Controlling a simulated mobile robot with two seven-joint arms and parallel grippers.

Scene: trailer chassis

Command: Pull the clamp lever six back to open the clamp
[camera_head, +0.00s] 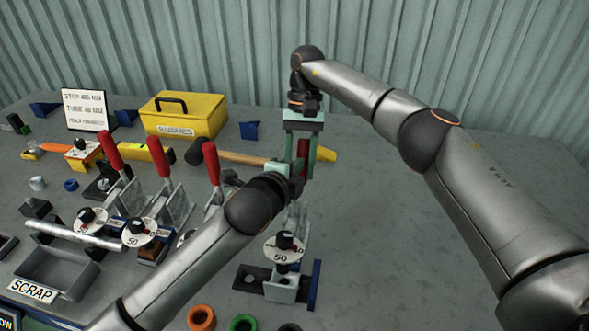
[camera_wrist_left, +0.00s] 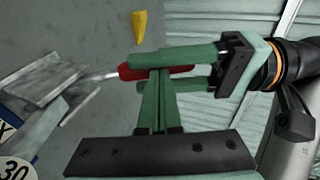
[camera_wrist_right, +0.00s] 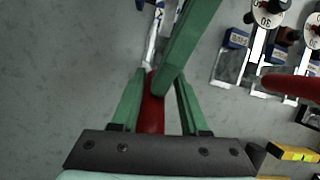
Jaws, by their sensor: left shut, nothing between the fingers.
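The clamp lever with a red handle (camera_head: 303,152) stands upright on the rightmost clamp, partly hidden by my arms. Its handle (camera_wrist_right: 151,112) lies between the spread fingers of my right gripper (camera_wrist_right: 160,85), with a gap on at least one side. The handle (camera_wrist_left: 128,71) and the metal clamp (camera_wrist_left: 45,80) also show in the left wrist view. My left gripper (camera_wrist_left: 159,75) is shut and empty, its fingertips close against the handle and the right gripper's fingers; contact cannot be told. The clamp base (camera_head: 283,287) carries a white dial.
Several other red-handled clamps (camera_head: 158,155) stand to the left. A yellow toolbox (camera_head: 183,116), a hammer (camera_head: 240,157) and a sign (camera_head: 86,110) lie behind. A scrap tray (camera_head: 55,272) is at front left, rings (camera_head: 201,317) at the front edge. The bench is clear at right.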

